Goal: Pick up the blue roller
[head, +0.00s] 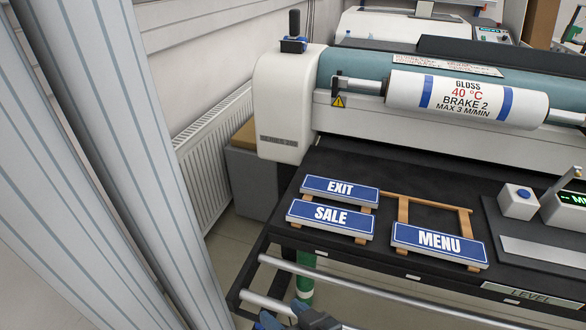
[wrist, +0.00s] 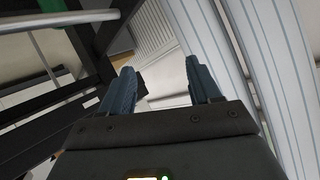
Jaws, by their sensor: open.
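A small tool with a black upright handle and a blue lower part (head: 293,45) stands on the white left end housing of the laminating machine; it looks like a blue hand roller, but its shape is too small to tell surely. My gripper (head: 287,318) shows at the bottom edge of the head view, low in front of the machine and far from that tool. In the wrist view my gripper (wrist: 160,88) has its two blue-grey fingers wide apart, with nothing between them. The blue tool does not show in the wrist view.
The laminating machine (head: 440,150) carries a teal roller and a white film roll (head: 467,97). EXIT, SALE and MENU signs (head: 440,240) rest on wooden pieces on its black bed. A metal rail (head: 340,285) runs along the front. Striped panels (head: 95,150) stand close at left.

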